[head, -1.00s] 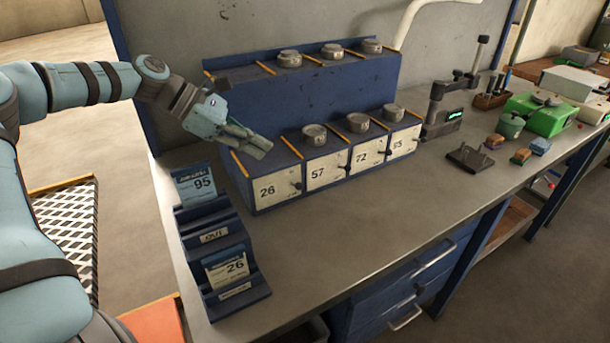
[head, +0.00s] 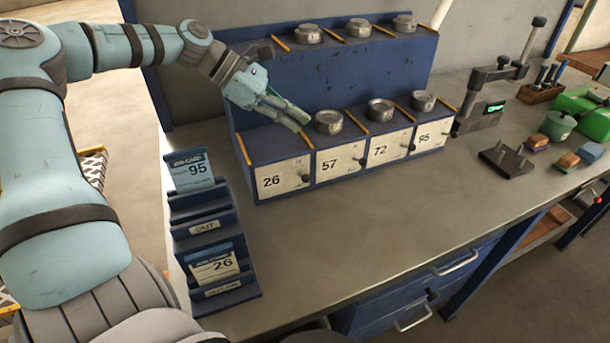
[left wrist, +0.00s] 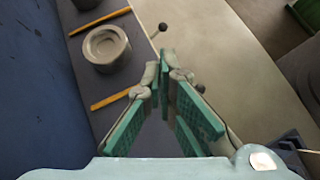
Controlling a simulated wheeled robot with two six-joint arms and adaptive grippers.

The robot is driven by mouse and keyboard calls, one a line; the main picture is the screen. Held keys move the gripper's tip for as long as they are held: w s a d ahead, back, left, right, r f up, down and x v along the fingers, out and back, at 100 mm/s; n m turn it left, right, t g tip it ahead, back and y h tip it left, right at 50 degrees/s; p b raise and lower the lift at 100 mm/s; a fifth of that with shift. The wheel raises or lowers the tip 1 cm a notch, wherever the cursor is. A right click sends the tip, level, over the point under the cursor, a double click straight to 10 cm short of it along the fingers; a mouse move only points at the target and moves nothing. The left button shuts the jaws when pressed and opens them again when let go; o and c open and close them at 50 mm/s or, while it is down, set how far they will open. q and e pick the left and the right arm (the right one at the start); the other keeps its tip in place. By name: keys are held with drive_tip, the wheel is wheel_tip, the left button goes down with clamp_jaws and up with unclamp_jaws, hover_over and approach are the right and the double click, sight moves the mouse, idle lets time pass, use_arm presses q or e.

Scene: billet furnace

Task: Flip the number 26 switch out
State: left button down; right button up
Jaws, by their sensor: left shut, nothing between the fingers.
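The number 26 panel (head: 272,181) is the leftmost of a row of white panels on the blue box. Its small dark switch (head: 306,179) sticks out at the panel's right side. My left gripper (head: 303,119) is shut and empty, above the box near the border between 26 and 57, apart from the switch. In the left wrist view, my fingertips (left wrist: 167,58) meet with nothing between them. A dark knob (left wrist: 187,88) shows beside the fingers, partly hidden; I cannot tell its number. My right gripper is not in view.
Panels 57 (head: 340,166), 72 (head: 390,149) and 95 (head: 433,135) continue rightward, with round metal pots (head: 328,122) on top. A blue card rack (head: 213,259) holds cards 95 (head: 190,170) and 26 (head: 214,266). The bench before the panels is clear.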

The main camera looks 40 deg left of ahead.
use_arm(q)
drive_tip(key=b, duration=0.4)
hover_over(302, 175)
drive_tip(key=a, duration=0.1)
drive_tip(key=f, duration=0.5)
drive_tip(key=shift+w+a+f, duration=0.15)
drive_tip(key=shift+w+f, duration=0.1)
drive_tip(key=shift+f, duration=0.05)
drive_tip(key=shift+d+f+b, duration=0.3)
drive_tip(key=shift+f+b, duration=0.2)
drive_tip(key=shift+b, duration=0.1)
drive_tip(key=shift+s, duration=0.1)
drive_tip(key=shift+s+d+f+b, duration=0.1)
drive_tip(key=shift+d+f+b, duration=0.15)
drive_tip(key=shift+f+b, duration=0.15)
